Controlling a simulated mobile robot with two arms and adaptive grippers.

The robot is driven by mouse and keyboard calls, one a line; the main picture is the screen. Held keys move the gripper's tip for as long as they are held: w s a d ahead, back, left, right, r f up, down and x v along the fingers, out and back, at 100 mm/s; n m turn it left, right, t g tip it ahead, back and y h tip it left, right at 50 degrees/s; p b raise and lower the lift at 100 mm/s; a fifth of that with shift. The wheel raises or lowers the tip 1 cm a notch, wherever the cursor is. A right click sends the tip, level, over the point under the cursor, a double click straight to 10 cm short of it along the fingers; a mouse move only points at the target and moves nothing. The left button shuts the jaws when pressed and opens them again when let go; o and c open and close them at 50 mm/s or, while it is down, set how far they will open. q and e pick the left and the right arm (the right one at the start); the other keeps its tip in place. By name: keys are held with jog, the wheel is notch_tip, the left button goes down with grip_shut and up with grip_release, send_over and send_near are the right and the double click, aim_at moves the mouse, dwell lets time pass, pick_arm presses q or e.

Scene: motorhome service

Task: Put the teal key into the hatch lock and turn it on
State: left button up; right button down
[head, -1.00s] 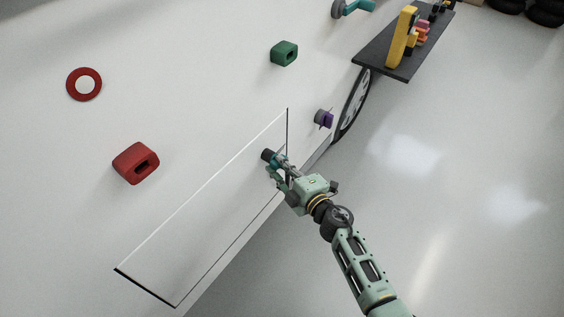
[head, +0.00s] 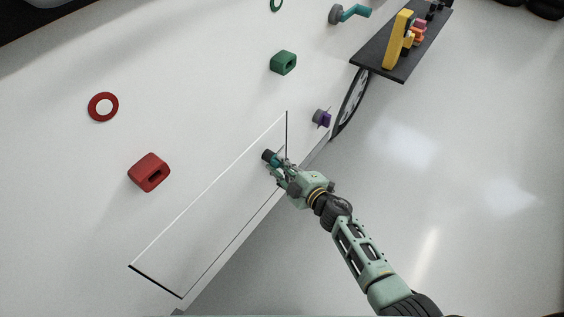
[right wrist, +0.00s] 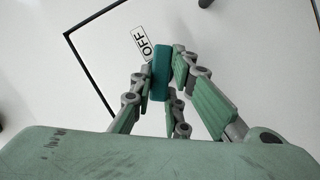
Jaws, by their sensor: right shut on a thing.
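The hatch (head: 205,220) is a long outlined panel on the white motorhome side. A dark round lock (head: 267,155) stands near its upper right end. My right gripper (head: 279,168) is at the lock, shut on the teal key (right wrist: 161,75). In the right wrist view the teal key sits between the fingers, and a label reading OFF (right wrist: 143,44) is beside it. The key points at the lock in the head view; how deep it sits in it is hidden by the fingers. My left gripper is not in view.
A purple key-like piece on a grey round mount (head: 321,118) is right of the hatch, near the wheel (head: 352,100). A dark shelf (head: 385,65) with a yellow block and several small items is upper right. Red (head: 149,173) and green (head: 283,62) fittings protrude from the wall.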

dwell(0.4)
jog(key=m+g+p, duration=0.1)
jog(key=m+p, duration=0.1)
jog(key=p, duration=0.1)
jog(key=m+g+p, duration=0.2)
jog(key=m+p, duration=0.1)
jog(key=p, duration=0.1)
jog(key=shift+w+d+r+y, duration=0.1)
jog(key=shift+w+r+y, duration=0.1)
jog(key=shift+y, duration=0.2)
dwell(0.4)
jog(key=c, duration=1.6)
grip_release()
jog(key=shift+d, duration=0.1)
